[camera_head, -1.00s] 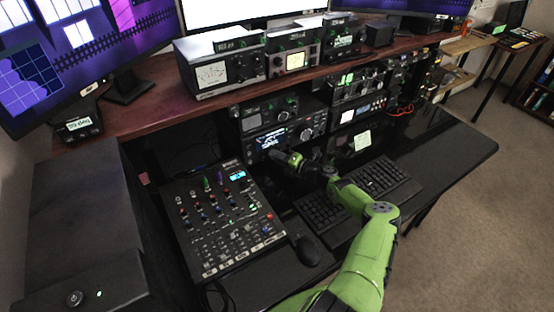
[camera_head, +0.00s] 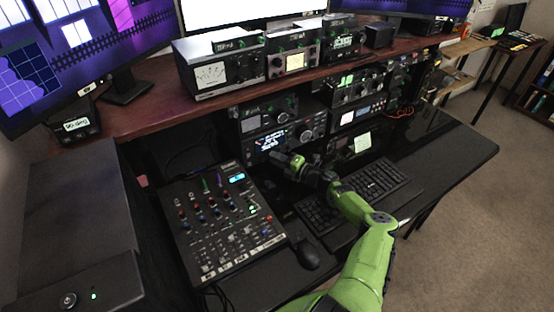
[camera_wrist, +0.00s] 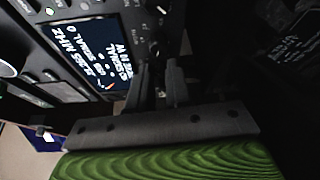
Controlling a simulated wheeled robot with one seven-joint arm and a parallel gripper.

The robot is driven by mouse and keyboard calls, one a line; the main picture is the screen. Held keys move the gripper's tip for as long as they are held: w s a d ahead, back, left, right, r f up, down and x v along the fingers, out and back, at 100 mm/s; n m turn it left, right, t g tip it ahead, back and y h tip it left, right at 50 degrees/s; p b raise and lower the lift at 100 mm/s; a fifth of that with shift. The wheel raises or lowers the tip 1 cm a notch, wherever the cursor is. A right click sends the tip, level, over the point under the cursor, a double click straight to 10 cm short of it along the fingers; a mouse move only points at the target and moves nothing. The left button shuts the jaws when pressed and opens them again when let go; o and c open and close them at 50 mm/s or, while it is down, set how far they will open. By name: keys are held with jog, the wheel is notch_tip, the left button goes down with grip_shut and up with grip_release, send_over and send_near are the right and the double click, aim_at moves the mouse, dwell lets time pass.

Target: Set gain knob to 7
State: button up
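The radio with a lit blue-and-white display (camera_head: 270,142) sits under the shelf, and its display (camera_wrist: 85,50) fills the upper left of the wrist view. Small dark knobs show on its face; one small knob (camera_wrist: 155,47) lies just past my fingertips. I cannot read a gain label or any knob's setting. My gripper (camera_head: 280,158) is in front of the radio's lower front. In the wrist view my gripper (camera_wrist: 159,72) has its two dark fingers a narrow gap apart, pointing at the panel. Whether they touch a knob is not clear.
A mixer (camera_head: 220,225) with many knobs lies on the desk at left, a mouse (camera_head: 306,254) and keyboard (camera_head: 370,190) to its right. More radios (camera_head: 218,68) stand on the shelf (camera_head: 150,105) above. The desk's right end (camera_head: 450,150) is mostly clear.

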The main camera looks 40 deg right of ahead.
jog(key=shift+o, duration=0.6)
